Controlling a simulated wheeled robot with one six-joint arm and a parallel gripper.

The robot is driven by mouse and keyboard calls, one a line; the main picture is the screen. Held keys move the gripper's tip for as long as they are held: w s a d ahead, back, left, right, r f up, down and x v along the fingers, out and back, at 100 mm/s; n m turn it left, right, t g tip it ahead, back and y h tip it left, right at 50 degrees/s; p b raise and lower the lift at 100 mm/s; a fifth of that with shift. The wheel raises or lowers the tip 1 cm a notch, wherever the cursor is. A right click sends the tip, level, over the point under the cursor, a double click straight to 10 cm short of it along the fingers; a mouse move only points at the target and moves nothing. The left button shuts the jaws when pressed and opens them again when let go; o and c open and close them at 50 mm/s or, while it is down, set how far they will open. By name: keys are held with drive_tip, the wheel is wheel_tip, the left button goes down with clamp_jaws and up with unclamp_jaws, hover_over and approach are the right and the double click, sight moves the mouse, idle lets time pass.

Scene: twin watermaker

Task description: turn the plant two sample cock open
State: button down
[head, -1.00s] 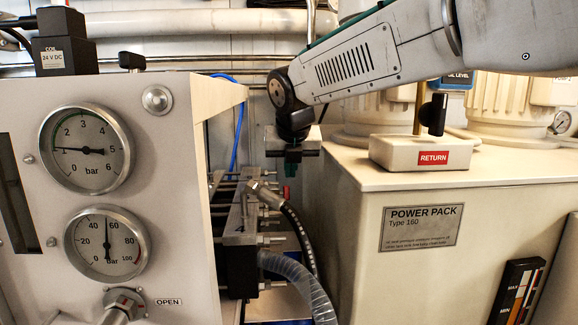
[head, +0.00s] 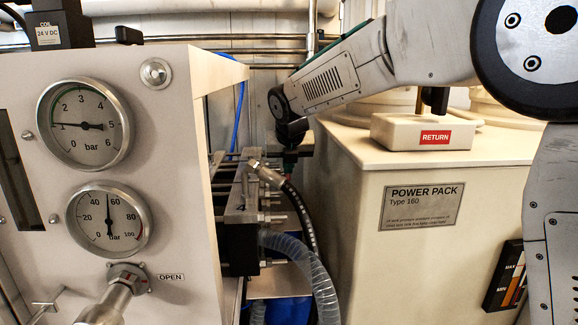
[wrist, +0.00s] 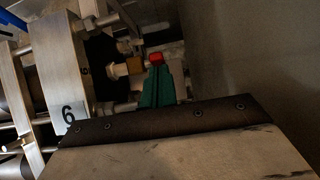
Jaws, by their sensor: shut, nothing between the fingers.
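A small red part (wrist: 156,58), which looks like the sample cock's handle, shows in the wrist view just beyond my fingertips. A brass fitting (wrist: 135,66) on a short pipe sits just left of it. I cannot tell whether the red part touches my fingers or how the cock is turned. My gripper (wrist: 156,76) has green fingers, closed together and empty, pointing at the red part. In the head view my gripper (head: 289,166) is low in the gap between the gauge panel and the power pack, behind the metal frame and hose. The cock cannot be made out there.
The gauge panel (head: 180,220) stands on the left and the power pack cabinet (head: 350,230) on the right. A black hose (head: 298,205) and a clear ribbed hose (head: 312,262) hang in the gap. A plate marked 6 (wrist: 65,105) stands left of my fingers.

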drive_tip(key=shift+w, duration=0.6)
drive_tip(key=shift+r, duration=0.15)
drive_tip(key=shift+r, duration=0.8)
